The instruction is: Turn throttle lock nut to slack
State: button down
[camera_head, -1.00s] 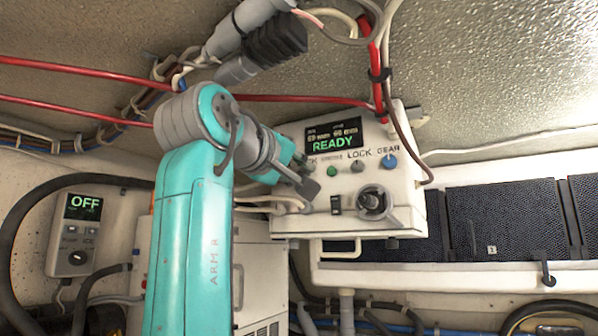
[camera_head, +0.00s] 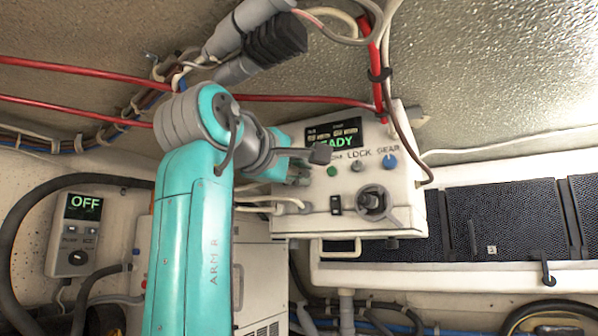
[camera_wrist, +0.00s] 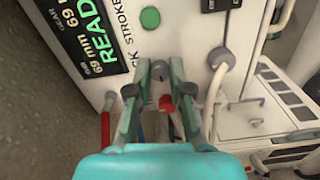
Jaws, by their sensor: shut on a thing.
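The white control box (camera_head: 300,218) has a small grey nut (camera_wrist: 160,74) at the left of its front face, beside a green button (camera_head: 332,171). In the wrist view the nut sits between the two fingertips of my gripper (camera_wrist: 160,88). My gripper (camera_head: 302,170) is shut on this nut at the panel. In the head view the gripper and wrist hide the nut. Its slack or tight marking cannot be read. The display (camera_head: 333,139) reads READY and is partly covered by my wrist parts in the head view.
A grey knob (camera_head: 357,166), a blue knob (camera_head: 389,161), a black switch (camera_head: 336,205) and a lever (camera_head: 372,202) are on the same face. A red hose (camera_head: 376,70) and cables run above. A box reading OFF (camera_head: 84,205) hangs at left.

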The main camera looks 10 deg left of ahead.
jog(key=c, duration=1.1)
grip_release()
jog(key=shift+a, duration=0.1)
jog(key=shift+o, duration=0.2)
jog(key=shift+s, duration=0.1)
jog(key=v, duration=1.1)
jog(key=shift+s, duration=0.4)
jog(key=shift+a, duration=0.15)
